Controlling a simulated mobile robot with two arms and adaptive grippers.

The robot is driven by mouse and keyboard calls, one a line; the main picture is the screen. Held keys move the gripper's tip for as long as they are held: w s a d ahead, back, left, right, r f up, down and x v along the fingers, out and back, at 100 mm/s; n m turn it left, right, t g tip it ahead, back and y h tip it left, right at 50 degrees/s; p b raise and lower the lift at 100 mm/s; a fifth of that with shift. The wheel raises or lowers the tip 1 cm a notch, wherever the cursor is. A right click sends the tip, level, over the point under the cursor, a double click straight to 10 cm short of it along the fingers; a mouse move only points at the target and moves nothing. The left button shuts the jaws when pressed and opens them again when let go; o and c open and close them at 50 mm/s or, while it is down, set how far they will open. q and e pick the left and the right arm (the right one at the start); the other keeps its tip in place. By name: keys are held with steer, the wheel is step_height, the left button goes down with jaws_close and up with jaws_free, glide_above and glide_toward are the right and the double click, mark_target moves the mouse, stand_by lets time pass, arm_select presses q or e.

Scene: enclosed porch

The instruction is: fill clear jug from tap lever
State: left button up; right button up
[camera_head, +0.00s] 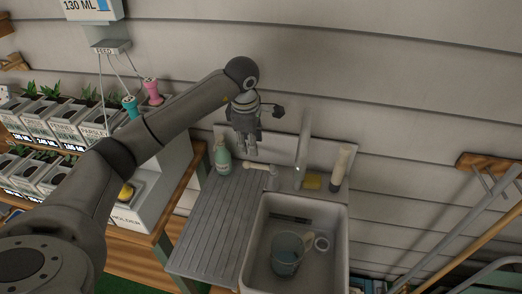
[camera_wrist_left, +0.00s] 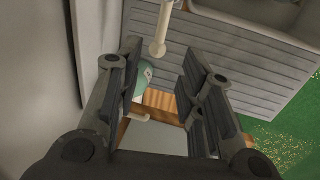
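The cream tap lever (camera_head: 258,166) sticks out to the left at the base of the tap (camera_head: 303,150). My left gripper (camera_head: 245,153) hangs above and slightly left of the lever, pointing down. In the left wrist view, the lever's rounded end (camera_wrist_left: 158,48) shows just beyond my open fingertips (camera_wrist_left: 160,58), with nothing gripped. I cannot tell from these views whether water runs. My right gripper is out of view.
A green-white bottle (camera_head: 222,158) stands left of the lever, at the back of the grooved drainboard (camera_head: 208,225). The sink's rim (camera_head: 247,235) surrounds the jug. Labelled planters (camera_head: 60,120) stand at left.

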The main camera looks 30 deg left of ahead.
arm_select(q)
steer(key=p, duration=0.2)
glide_above(253, 164)
steer(key=s, duration=0.2)
steer(key=f, duration=0.6)
steer(key=shift+w+d, duration=0.1)
steer(key=shift+w, duration=0.15)
steer(key=f, duration=0.1)
steer(key=w+f+p, duration=0.1)
steer(key=shift+f, duration=1)
steer(key=shift+w+f, duration=0.1)
steer(key=shift+c, duration=0.4)
jaws_close()
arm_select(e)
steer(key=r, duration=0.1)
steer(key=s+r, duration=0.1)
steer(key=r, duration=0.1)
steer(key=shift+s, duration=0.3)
